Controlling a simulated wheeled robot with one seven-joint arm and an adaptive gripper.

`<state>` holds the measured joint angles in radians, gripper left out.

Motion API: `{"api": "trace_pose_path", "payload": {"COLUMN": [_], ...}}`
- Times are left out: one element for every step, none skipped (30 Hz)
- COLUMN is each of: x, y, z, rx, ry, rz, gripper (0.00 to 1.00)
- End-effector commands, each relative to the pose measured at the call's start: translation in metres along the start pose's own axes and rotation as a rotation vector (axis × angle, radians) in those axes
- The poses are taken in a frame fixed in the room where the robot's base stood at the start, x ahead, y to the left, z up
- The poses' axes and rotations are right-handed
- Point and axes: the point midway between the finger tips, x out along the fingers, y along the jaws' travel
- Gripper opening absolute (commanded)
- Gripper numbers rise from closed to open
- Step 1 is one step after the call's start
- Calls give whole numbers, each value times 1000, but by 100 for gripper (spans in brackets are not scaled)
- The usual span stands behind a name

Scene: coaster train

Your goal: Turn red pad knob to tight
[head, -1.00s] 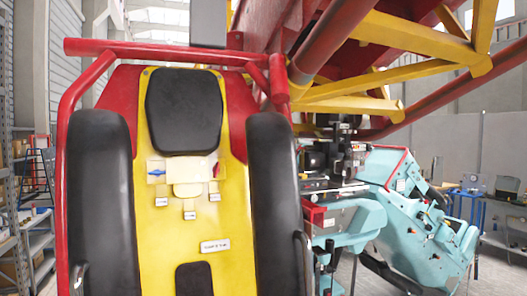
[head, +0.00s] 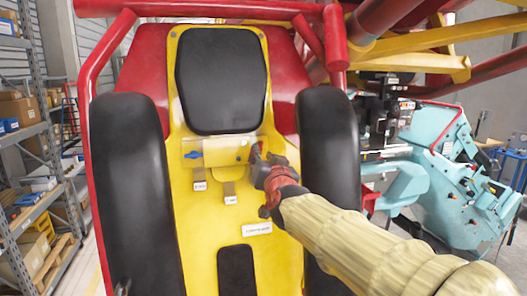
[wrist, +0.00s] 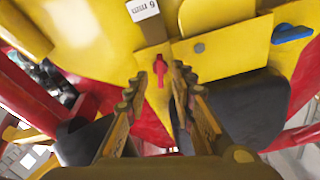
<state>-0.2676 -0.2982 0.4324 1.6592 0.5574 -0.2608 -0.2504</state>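The red pad knob (wrist: 160,70) shows in the wrist view on a yellow plate, just beyond and between my fingertips. My gripper (wrist: 153,100) is open, with one finger on each side of the line to the knob; I cannot tell whether either finger touches it. In the head view my gripper (head: 262,172) is at the right side of the yellow panel and largely hides the knob. A blue knob (head: 193,155) sits on the left of the same panel, and it also shows at the right of the wrist view (wrist: 292,33).
A yellow seat back (head: 235,215) carries a black headrest (head: 222,85). Black side pads (head: 330,140) stand on either side; the right one is close to my arm. Red tubing (head: 210,9) crosses above. A teal seat (head: 450,150) stands at right, shelving (head: 45,180) at left.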

Motion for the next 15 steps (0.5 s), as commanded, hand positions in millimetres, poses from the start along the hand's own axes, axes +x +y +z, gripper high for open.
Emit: {"api": "trace_pose_path", "payload": {"x": [8, 12, 16, 20, 22, 25, 27, 28, 30, 30, 31, 31, 31, 31, 31], "y": [0, 0, 0, 0, 0, 0, 0, 0, 0, 0, 0, 0, 0, 0, 0], "z": [0, 0, -1, -1, -1, -1, -1, -1, -1, -1, -1, -1, -1, -1, -1], "rx": [1, 0, -1, -1, 0, 0, 1, 1, 1, 1, 1, 1, 1, 1, 1], "ry": [-1, -1, -1, 0, 0, 0, 0, 0, 0, 1, 1, 1, 1, 1, 1], "rz": [1, 1, 0, 0, 0, 0, 0, 0, 0, 0, 0, 0, 0, 0, 0], "gripper": [25, 25, 25, 25, 25, 25, 25, 25, 25, 25, 25, 25, 25, 25, 25]}}
